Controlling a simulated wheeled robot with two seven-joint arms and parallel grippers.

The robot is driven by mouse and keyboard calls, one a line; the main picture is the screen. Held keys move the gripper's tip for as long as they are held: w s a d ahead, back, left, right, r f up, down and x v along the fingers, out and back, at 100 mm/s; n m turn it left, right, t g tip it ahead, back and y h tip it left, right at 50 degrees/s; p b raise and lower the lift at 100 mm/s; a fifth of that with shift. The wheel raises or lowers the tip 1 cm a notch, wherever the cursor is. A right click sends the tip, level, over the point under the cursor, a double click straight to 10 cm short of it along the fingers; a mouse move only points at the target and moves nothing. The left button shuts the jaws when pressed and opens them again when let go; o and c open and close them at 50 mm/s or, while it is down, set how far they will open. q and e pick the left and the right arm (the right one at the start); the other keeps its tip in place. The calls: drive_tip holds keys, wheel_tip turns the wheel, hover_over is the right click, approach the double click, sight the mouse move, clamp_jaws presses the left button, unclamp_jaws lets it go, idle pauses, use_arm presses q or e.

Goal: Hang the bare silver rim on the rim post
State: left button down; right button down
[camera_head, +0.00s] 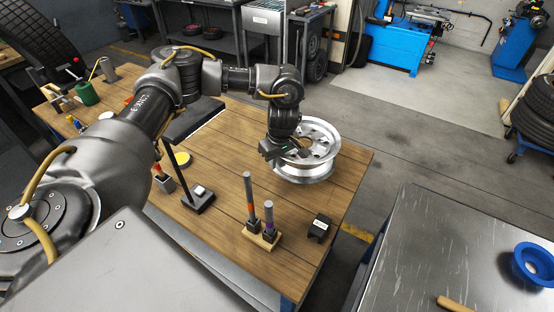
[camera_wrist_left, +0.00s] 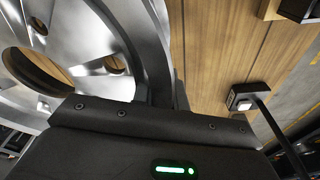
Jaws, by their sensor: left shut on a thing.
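The bare silver rim (camera_head: 308,165) is over the far right part of the wooden table (camera_head: 345,170), its spoked face turned up. I cannot tell whether it touches the table. My left gripper (camera_head: 289,149) is shut on the rim's near left edge. In the left wrist view the rim (camera_wrist_left: 95,75) fills the left side, close against the fingers (camera_wrist_left: 160,95). I cannot tell which upright is the rim post. My right gripper is out of view.
A black stand (camera_head: 198,199) with a thin pole is left of the posts. A small black box (camera_head: 319,228) sits right of them. A yellow-topped tin (camera_head: 182,159) and a green container (camera_head: 86,93) are farther left. A metal bench (camera_head: 450,240) stands at right, across a gap.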

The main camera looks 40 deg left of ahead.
sight(276, 170)
use_arm(q)
drive_tip(key=shift+w+f+b, duration=0.1)
drive_tip(key=shift+f+b, duration=1.45)
drive_tip(key=shift+f, duration=0.55)
drive_tip(key=c, duration=1.3)
unclamp_jaws()
drive_tip(key=r, duration=0.3)
drive_tip(key=d+r, duration=0.1)
drive_tip(key=r, duration=0.5)
drive_tip(key=shift+s+d, duration=0.2)
drive_tip(key=shift+s, duration=0.1)
drive_tip(key=shift+r, duration=0.85)
